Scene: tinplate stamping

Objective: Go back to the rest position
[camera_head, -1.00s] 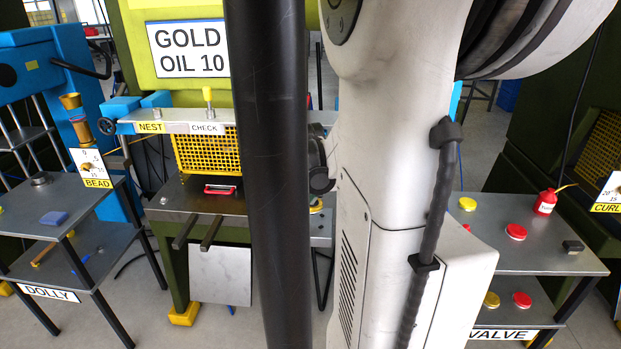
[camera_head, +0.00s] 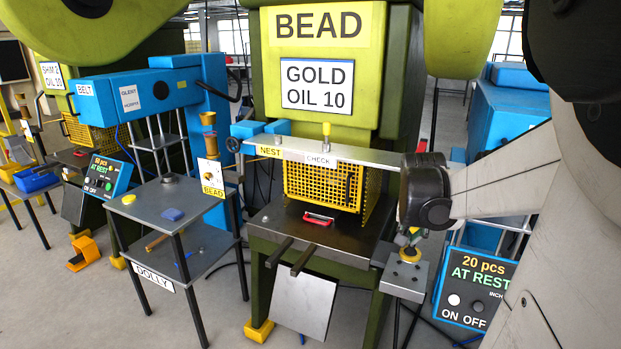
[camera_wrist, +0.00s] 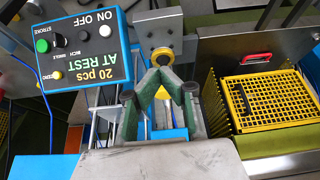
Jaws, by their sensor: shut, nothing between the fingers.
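My gripper (camera_wrist: 160,76) shows in the wrist view with its green fingers drawn together at the tips and nothing between them. It is shut and empty, in front of a round yellow-rimmed part beside the control box. In the head view my arm comes in from the right and ends at a dark joint in front of the right side of the BEAD press (camera_head: 318,25). The press's yellow mesh guard (camera_head: 322,186) also shows at the right in the wrist view (camera_wrist: 268,105).
A control box (camera_head: 475,287) reading "20 pcs AT REST" stands right of the press; it also shows in the wrist view (camera_wrist: 85,45). A small stand (camera_head: 404,278) is near my arm. The DOLLY table (camera_head: 170,210) is left of the press, with bare floor in front.

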